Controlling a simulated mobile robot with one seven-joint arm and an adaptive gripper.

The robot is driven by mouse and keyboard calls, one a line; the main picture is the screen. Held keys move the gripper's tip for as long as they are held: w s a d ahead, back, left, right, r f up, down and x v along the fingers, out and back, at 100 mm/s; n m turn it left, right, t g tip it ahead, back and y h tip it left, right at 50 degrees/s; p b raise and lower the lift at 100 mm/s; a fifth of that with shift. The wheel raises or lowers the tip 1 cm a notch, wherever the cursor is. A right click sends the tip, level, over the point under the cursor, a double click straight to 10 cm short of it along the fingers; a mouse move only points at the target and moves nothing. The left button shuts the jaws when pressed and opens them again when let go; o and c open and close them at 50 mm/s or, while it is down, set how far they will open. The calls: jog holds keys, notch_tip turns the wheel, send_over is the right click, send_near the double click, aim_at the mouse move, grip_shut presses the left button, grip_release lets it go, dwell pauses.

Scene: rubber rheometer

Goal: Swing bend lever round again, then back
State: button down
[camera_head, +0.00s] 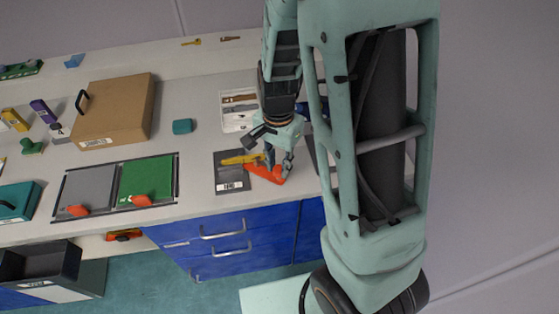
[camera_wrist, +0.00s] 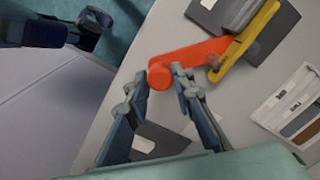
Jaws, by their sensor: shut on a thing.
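The bend lever is an orange arm (camera_head: 264,174) on a dark plate (camera_head: 231,186) near the front edge of the bench. In the wrist view the orange lever (camera_wrist: 198,53) runs from a round knob (camera_wrist: 160,77) up right to a yellow bar (camera_wrist: 250,43), which also shows in the head view (camera_head: 240,159). My gripper (camera_head: 280,163) reaches down to the lever's knob end. In the wrist view my gripper (camera_wrist: 158,85) has a finger on either side of the knob and is shut on it.
Left of the plate lie a green panel (camera_head: 147,179) and a grey panel (camera_head: 88,188), each with an orange handle. A brown box (camera_head: 113,109) and a teal block (camera_head: 182,126) stand behind. A picture card (camera_head: 238,98) lies behind the plate. Blue drawers (camera_head: 230,240) are below the edge.

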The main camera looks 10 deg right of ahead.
jog(key=shift+s+a+m, duration=0.2)
jog(key=shift+a+m, duration=0.05)
jog(key=shift+m, duration=0.05)
dwell(0.5)
jog(key=c, duration=1.7)
grip_release()
jog(key=shift+o, duration=0.2)
jog(key=shift+r, duration=0.1)
notch_tip(320, 180, up, 12)
